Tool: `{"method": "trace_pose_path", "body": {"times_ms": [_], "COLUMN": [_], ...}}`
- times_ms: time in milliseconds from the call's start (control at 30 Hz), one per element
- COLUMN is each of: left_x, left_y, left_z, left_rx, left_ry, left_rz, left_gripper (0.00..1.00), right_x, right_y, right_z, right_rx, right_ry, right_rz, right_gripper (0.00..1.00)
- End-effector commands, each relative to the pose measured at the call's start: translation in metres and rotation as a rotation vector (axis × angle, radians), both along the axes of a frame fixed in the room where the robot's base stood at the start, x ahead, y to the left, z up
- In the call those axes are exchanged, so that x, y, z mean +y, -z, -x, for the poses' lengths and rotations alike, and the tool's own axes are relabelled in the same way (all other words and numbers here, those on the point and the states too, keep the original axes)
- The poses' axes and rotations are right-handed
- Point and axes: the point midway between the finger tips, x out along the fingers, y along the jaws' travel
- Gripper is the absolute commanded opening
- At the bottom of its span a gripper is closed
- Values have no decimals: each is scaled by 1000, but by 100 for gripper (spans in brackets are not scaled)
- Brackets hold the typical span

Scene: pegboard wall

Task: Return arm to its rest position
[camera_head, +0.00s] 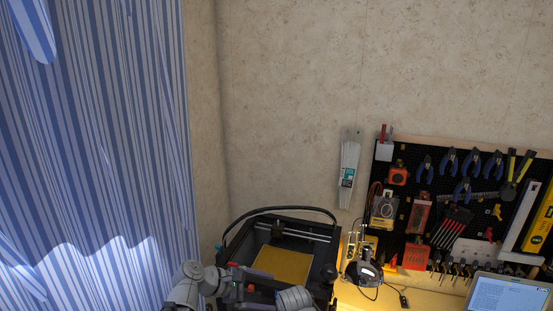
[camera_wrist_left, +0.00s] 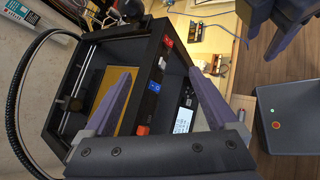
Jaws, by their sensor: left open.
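My left arm (camera_head: 213,281) comes in low at the left of the head view, in front of the 3D printer (camera_head: 330,262). In the left wrist view, my left gripper (camera_wrist_left: 160,73) has its two purple fingers spread apart with nothing between them. The printer shows beyond and below the fingers there, with its dark frame (camera_wrist_left: 90,40), tan bed and front switches. I cannot tell the exact gap between fingers and printer.
A black pegboard (camera_head: 405,170) with several tools hangs on the right wall. A yellow worktop (camera_head: 430,297) holds a laptop (camera_head: 508,293) and a dark lamp-like device (camera_head: 366,270). A striped blue curtain (camera_head: 95,150) covers the left.

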Motion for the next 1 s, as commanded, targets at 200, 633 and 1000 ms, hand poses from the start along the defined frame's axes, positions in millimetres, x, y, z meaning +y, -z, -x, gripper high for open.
{"method": "trace_pose_path", "body": {"times_ms": [200, 633, 1000], "left_x": [8, 61, 138], "left_y": [18, 76, 100], "left_z": [10, 46, 78], "left_rx": [-81, -331, -430], "left_ry": [100, 597, 1257], "left_rz": [-140, -655, -1055], "left_gripper": [92, 92, 92], "right_x": [0, 0, 0], "right_y": [0, 0, 0], "right_z": [0, 0, 0], "right_rx": [0, 0, 0], "right_ry": [0, 0, 0], "right_rz": [0, 0, 0], "right_gripper": [50, 50, 50]}}
